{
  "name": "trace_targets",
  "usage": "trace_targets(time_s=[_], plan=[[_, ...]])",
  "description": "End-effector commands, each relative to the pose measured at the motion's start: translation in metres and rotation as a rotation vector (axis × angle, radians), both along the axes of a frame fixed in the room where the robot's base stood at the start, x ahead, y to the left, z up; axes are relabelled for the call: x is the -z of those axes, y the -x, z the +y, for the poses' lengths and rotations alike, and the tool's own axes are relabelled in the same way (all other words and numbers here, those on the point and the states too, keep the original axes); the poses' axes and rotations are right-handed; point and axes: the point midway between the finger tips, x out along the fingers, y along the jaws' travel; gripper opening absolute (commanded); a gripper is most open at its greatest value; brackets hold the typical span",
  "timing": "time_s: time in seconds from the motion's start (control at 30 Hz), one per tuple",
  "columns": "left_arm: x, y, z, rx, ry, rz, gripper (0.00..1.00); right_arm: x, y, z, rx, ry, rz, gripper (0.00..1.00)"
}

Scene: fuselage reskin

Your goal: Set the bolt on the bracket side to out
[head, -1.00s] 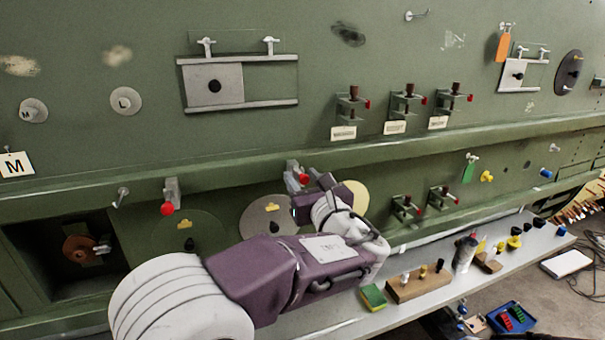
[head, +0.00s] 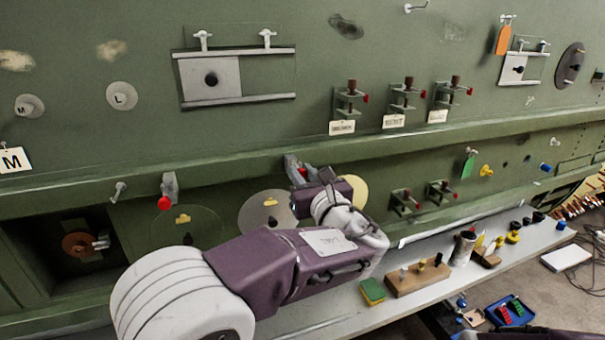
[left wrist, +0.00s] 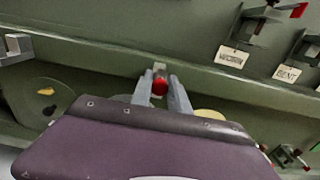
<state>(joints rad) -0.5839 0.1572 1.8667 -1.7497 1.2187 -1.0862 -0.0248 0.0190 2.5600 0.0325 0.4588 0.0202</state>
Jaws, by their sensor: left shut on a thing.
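Two grey bolts with red knobs sit along the ledge of the green fuselage panel. One bolt (head: 168,190) is at the left and nothing touches it. The other bolt (head: 291,166) is behind my left gripper (head: 316,181), partly hidden by it in the head view. In the left wrist view, the red knob (left wrist: 160,87) of this bolt lies between the two grey fingers of my left gripper (left wrist: 161,80), which is shut on it. Whether the bolt is in or out is too small to tell. My right gripper is not in view.
Clamps with tags (head: 393,121) line the panel above the ledge, and more clamps (head: 402,202) sit below it. An open recess (head: 40,245) is at the left. A grey shelf (head: 345,312) below carries a wooden block (head: 418,281) and a sponge (head: 372,292).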

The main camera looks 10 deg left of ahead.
Motion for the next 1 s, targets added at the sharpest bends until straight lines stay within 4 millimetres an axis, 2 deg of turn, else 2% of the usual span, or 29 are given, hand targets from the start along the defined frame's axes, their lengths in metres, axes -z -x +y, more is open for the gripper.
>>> trace_targets(time_s=[0.87,1.0], plan=[[-0.002,0.0001,0.0,0.0,-0.001,-0.004,0.0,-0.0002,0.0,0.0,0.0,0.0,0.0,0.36],[-0.0012,0.0074,-0.006,0.002,0.0,-0.005,0.0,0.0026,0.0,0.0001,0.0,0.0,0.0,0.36]])
